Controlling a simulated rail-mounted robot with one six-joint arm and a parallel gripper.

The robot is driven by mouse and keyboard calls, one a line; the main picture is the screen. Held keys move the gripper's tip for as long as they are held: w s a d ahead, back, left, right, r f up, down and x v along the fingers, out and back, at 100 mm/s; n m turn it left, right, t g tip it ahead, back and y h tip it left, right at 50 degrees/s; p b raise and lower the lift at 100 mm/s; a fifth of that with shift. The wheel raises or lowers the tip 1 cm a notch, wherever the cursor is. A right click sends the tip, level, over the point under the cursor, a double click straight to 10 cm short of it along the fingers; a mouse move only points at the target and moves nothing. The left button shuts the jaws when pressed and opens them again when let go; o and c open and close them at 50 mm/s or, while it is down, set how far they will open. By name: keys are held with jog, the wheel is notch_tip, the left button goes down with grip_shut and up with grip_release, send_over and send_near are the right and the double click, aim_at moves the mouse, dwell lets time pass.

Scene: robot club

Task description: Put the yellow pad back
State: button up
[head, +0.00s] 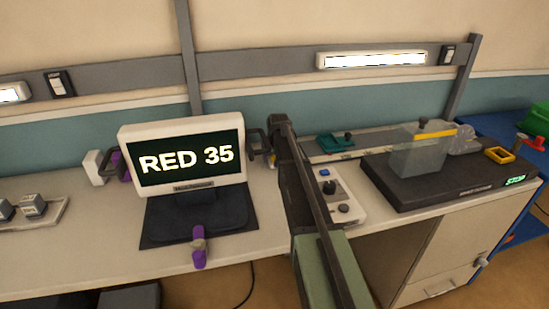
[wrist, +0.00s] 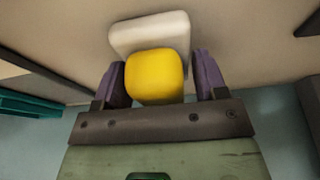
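The yellow pad (wrist: 155,76) shows in the wrist view between my two purple fingers, in front of a pale block (wrist: 150,32). My gripper (wrist: 160,72) is open around the pad. A gap shows between the pad and the right finger; the left finger lies close to the pad, and I cannot tell whether it touches. In the head view, the monitor hides part of my gripper (head: 121,167), and a purple finger shows beside the white block (head: 95,167) on the bench. The pad is hidden in that view.
A monitor (head: 190,158) reading "RED 35" stands on a dark mat (head: 160,228). Small blocks (head: 33,204) sit on a tray at left.

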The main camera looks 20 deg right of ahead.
jog(key=shift+o, duration=1.4)
jog(key=p+v, duration=1.2)
jog(key=shift+r, duration=0.35)
jog(key=shift+f, duration=0.1)
jog(key=shift+f, duration=0.1)
